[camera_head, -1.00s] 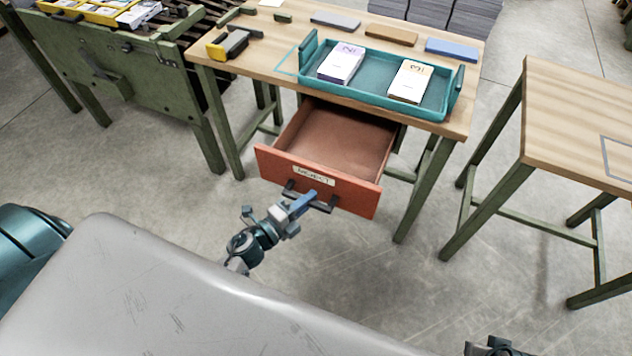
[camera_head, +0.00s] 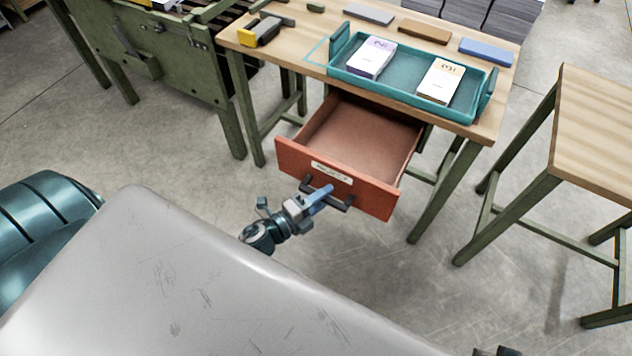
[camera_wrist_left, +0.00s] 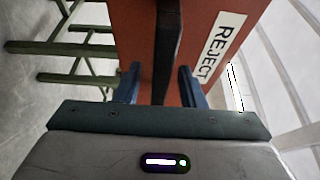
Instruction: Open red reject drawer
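The red reject drawer (camera_head: 345,172) hangs well out from under the wooden table, its empty brown inside showing. Its front bears a white REJECT label, also seen in the left wrist view (camera_wrist_left: 220,48), and a dark bar handle (camera_head: 338,203). My left gripper (camera_head: 318,197) is at the handle. In the left wrist view its two blue fingers (camera_wrist_left: 160,85) stand apart on either side of the dark handle bar (camera_wrist_left: 166,50), with gaps visible, so it looks open around the bar. Only a dark sliver of my right arm's end shows at the bottom right edge.
A teal tray (camera_head: 400,92) with two card stacks stands on the table (camera_head: 290,45). Grey, brown and blue blocks lie behind it, and a yellow-and-grey tool at the left. A green machine stands left, a second wooden table (camera_head: 595,130) right. Floor before the drawer is clear.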

